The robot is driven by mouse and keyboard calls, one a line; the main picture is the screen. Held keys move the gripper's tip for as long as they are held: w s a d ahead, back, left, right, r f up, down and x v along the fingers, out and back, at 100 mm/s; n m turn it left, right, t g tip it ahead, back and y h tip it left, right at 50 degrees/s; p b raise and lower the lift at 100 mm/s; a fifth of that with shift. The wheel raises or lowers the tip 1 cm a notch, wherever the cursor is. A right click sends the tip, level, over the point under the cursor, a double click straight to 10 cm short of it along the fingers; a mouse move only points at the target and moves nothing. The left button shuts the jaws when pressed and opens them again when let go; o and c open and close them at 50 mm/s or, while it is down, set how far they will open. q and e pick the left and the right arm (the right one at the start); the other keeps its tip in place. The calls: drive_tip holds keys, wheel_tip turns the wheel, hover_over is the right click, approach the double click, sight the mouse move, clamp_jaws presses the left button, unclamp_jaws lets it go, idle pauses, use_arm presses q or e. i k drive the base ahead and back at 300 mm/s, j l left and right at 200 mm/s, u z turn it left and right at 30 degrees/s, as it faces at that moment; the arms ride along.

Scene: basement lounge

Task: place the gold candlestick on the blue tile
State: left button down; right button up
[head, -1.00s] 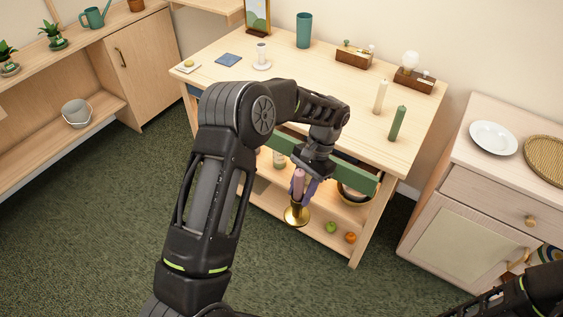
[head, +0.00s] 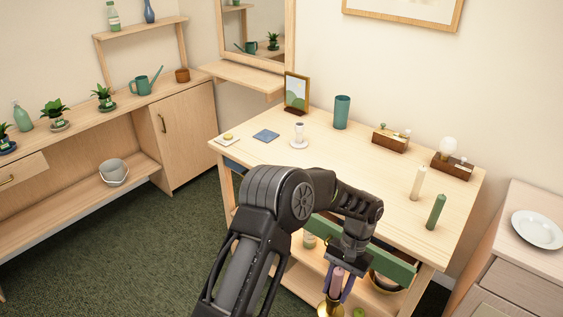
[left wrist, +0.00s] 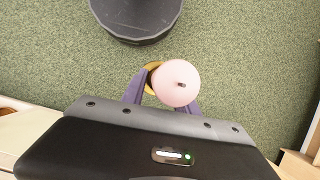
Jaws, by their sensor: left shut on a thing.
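My left gripper (head: 338,284) is shut on the gold candlestick (head: 329,307), which carries a pink candle (head: 337,274). It holds the candlestick upright in front of the wooden table, lower than the tabletop. The picture's lower edge cuts off part of its base. In the left wrist view, the pink candle's top (left wrist: 172,84) sits between the purple fingers, with a bit of gold rim (left wrist: 149,79) behind it. The blue tile (head: 266,136) lies flat and bare on the table's far left part. My right gripper is out of view.
On the tabletop (head: 340,160), a white candlestick (head: 299,136) stands right of the tile, and a small dish (head: 228,138) lies left of it. A teal cup (head: 342,112) and picture frame (head: 296,92) stand behind. A green drawer front (head: 370,247) sticks out near my gripper.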

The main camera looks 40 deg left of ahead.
sight(266, 135)
drive_tip(key=j+z, duration=0.15)
drive_tip(key=j, duration=0.5)
drive_tip(key=j+z, duration=0.1)
drive_tip(key=j, duration=0.6)
drive_tip(key=j+z, duration=0.15)
drive_tip(key=j, duration=0.5)
drive_tip(key=j+z, duration=0.1)
drive_tip(key=j, duration=0.55)
drive_tip(key=k+j+z, duration=0.15)
drive_tip(key=j, duration=0.55)
drive_tip(key=j+z, duration=0.1)
drive_tip(key=j, duration=0.55)
drive_tip(key=k, duration=0.05)
